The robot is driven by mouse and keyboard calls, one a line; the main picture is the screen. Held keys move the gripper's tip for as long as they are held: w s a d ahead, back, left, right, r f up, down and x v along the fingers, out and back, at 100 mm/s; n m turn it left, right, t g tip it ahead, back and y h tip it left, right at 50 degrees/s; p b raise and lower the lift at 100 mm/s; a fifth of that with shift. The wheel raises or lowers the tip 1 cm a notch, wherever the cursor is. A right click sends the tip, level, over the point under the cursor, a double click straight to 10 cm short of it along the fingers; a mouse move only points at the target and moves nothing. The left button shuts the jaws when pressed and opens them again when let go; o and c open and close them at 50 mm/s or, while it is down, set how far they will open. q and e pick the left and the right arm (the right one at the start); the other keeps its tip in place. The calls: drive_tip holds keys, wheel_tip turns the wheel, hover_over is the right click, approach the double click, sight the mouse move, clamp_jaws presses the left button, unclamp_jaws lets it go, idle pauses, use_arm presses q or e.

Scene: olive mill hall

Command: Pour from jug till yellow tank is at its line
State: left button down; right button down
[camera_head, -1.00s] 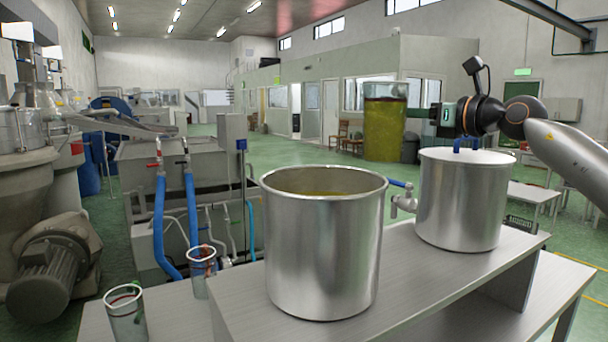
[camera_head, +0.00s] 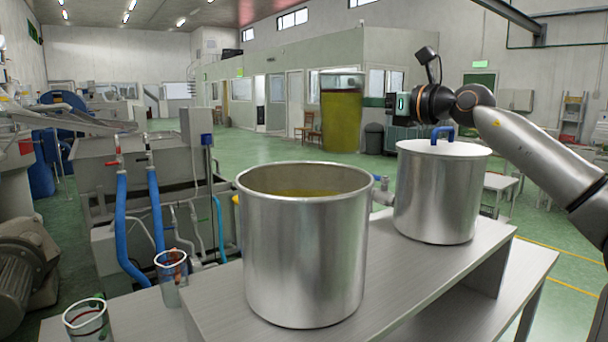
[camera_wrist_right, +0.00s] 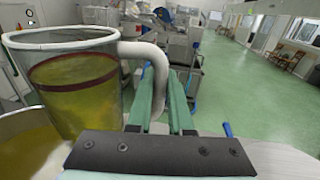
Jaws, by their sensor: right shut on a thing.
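The clear jug (camera_head: 342,118) holds yellow-green liquid, with a dark red band near the liquid's top. It is upright; it also shows in the wrist view (camera_wrist_right: 75,85). My right gripper (camera_head: 395,106) is shut on the jug's pale handle (camera_wrist_right: 155,75). An open steel tank (camera_head: 305,260) stands on the bench with yellow liquid inside. A small yellow piece (camera_head: 236,200) shows at its left edge. In the wrist view this tank's rim (camera_wrist_right: 15,115) is below and left of the jug. Its line cannot be made out. My left gripper is out of view.
A lidded steel tank (camera_head: 437,205) with a blue lid handle stands at the right of the raised bench (camera_head: 400,285). Two clear vessels stand at the lower left, one nearer (camera_head: 87,320) and one farther (camera_head: 171,277). Blue hoses (camera_head: 122,230) rise behind them.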

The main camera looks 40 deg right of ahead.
sight(351, 74)
drive_tip(key=shift+s+a+r+n, duration=0.15)
drive_tip(key=shift+a+r+n, duration=0.15)
drive_tip(key=shift+r+n, duration=0.4)
drive_tip(key=shift+s+a+r+n+t+p, duration=0.15)
drive_tip(key=shift+a+r+n+p, duration=0.2)
drive_tip(key=shift+r+n, duration=0.25)
drive_tip(key=shift+s+a+r+n+t+p, duration=0.15)
drive_tip(key=shift+a+r+n+p, duration=0.1)
drive_tip(key=shift+a+r+n, duration=0.25)
drive_tip(key=shift+a+n, duration=0.1)
drive_tip(key=shift+n, duration=0.2)
drive_tip(key=shift+a+n+b, duration=0.35)
drive_tip(key=shift+n+b, duration=0.15)
drive_tip(key=shift+a+r, duration=0.1)
drive_tip(key=shift+a, duration=0.05)
drive_tip(key=shift+s+a+r+n+y, duration=0.15)
drive_tip(key=shift+r+n+y, duration=0.1)
drive_tip(key=shift+n+y, duration=0.15)
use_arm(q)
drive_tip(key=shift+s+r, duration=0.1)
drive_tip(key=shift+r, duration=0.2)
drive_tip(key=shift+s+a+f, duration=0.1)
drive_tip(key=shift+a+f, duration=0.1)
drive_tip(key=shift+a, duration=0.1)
use_arm(e)
drive_tip(key=shift+a+r+n+t, duration=0.3)
drive_tip(key=shift+a+r+n, duration=0.05)
drive_tip(key=shift+n, duration=0.05)
